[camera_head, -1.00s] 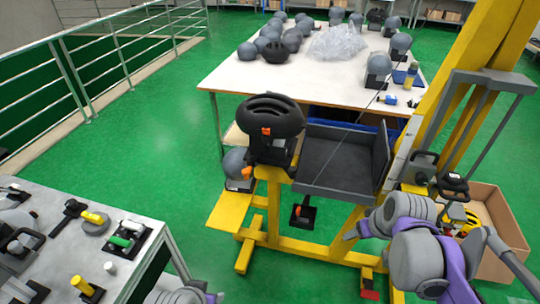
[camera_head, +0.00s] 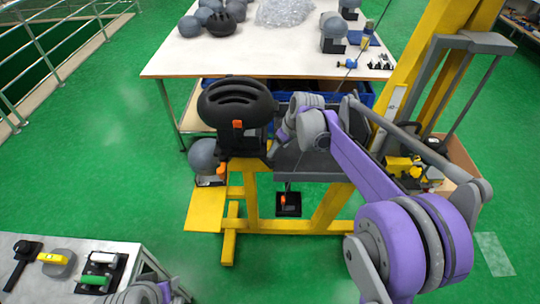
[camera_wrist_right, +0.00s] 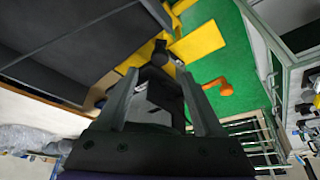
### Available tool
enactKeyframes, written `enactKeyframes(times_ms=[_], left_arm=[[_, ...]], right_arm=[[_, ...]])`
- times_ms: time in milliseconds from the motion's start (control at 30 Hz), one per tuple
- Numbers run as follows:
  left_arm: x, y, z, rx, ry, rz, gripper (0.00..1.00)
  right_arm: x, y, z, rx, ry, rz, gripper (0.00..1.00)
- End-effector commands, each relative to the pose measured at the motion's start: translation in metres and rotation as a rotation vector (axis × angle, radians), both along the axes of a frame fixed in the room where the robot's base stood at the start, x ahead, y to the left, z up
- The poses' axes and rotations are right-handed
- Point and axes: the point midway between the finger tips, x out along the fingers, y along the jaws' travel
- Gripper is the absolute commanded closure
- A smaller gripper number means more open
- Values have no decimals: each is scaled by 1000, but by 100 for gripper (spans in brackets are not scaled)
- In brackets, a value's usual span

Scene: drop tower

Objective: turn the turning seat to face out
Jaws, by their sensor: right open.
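A black helmet (camera_head: 237,102) sits on a dark mount with an orange tab in front, at the left end of the yellow tower frame. I take this mount (camera_head: 246,143) to be the turning seat; which way it faces is unclear. My right gripper (camera_wrist_right: 160,80) is open in the right wrist view. Between and beyond its fingers is a dark block-like part (camera_wrist_right: 160,97); contact cannot be told. An orange lever (camera_wrist_right: 218,86) stands to the right of the fingers. In the head view, my right wrist hides the gripper. My left gripper is not seen.
The dark tray (camera_head: 305,166) right of the mount is partly behind my arm. A grey ball-like headform (camera_head: 204,155) is at the lower left of the mount. A white table (camera_head: 170,65) stands behind, a tool bench (camera_head: 125,252) at lower left. Green floor is clear at left.

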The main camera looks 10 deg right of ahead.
Motion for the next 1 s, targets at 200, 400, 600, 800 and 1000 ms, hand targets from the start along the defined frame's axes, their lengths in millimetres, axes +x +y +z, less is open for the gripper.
enactKeyframes(times_ms=[200, 400, 600, 800, 1000], left_arm=[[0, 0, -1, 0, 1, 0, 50], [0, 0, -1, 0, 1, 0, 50], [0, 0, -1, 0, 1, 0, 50], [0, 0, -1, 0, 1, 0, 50], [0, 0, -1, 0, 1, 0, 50]], right_arm=[[15, 9, -39, -1, 0, 2, 31], [23, 13, -62, 0, 0, 0, 31], [25, 14, -68, 0, -1, 0, 31], [25, 14, -68, -1, 0, 0, 33], [25, 14, -68, -1, 0, 0, 69]])
